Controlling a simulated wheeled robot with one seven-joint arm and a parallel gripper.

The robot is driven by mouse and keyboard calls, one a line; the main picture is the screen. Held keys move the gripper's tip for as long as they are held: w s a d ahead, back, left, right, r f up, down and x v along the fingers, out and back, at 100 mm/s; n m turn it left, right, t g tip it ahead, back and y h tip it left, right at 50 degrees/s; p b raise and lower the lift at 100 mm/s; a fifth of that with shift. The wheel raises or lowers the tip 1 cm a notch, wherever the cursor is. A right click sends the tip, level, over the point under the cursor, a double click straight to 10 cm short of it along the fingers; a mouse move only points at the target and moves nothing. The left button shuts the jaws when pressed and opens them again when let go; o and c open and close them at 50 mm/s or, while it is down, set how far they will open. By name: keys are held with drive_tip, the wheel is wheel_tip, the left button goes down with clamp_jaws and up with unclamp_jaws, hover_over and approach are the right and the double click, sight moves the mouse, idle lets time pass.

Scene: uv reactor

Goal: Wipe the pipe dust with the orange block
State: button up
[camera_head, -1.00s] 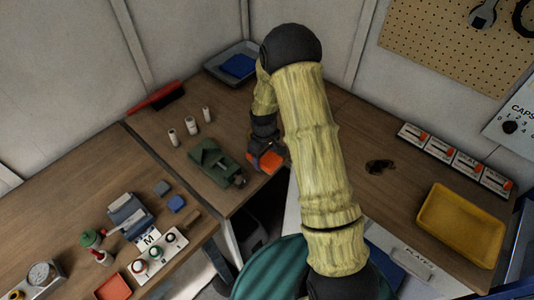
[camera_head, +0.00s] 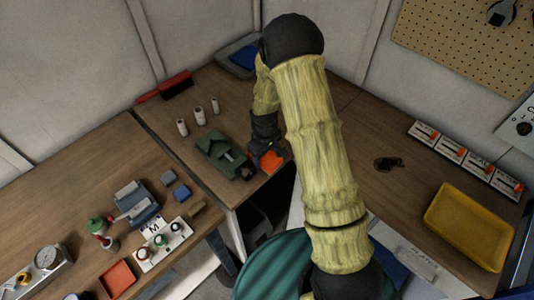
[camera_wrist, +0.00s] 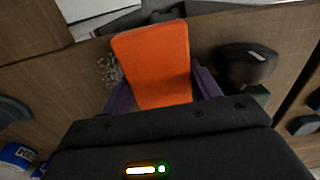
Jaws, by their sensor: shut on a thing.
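The orange block (camera_wrist: 152,62) is held between the purple fingers of my gripper (camera_wrist: 160,88) in the wrist view. In the head view the block (camera_head: 269,160) shows below my dark gripper (camera_head: 262,145), at the front edge of the back table. A speckled grey patch of dust (camera_wrist: 110,70) lies on the wood just left of the block in the wrist view. The block covers any dust beneath it. I cannot tell whether the block touches the table.
A green device (camera_head: 222,153) stands close left of my gripper, with several small white cylinders (camera_head: 199,116) behind it. A blue-lined tray (camera_head: 240,52) is at the back. An open gap lies before the table edge.

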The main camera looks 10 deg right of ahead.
drive_tip(key=shift+s+a, duration=0.25)
drive_tip(key=shift+a, duration=0.2)
drive_tip(key=shift+c, duration=0.3)
drive_tip(key=shift+w+d+f, duration=0.1)
drive_tip(key=shift+w+d, duration=0.5)
drive_tip(key=shift+d, duration=0.3)
drive_tip(key=shift+w+d, duration=0.6)
drive_tip(key=shift+d, duration=0.3)
drive_tip(key=shift+w+d, duration=0.1)
drive_tip(key=shift+d, duration=0.05)
drive_tip(key=shift+w+d, duration=0.6)
drive_tip(key=shift+d, duration=0.2)
drive_tip(key=shift+w+d, duration=0.6)
drive_tip(key=shift+d, duration=0.2)
drive_tip(key=shift+p, duration=0.3)
drive_tip(key=shift+r+p, duration=1.95)
drive_tip(key=shift+r, duration=1.2)
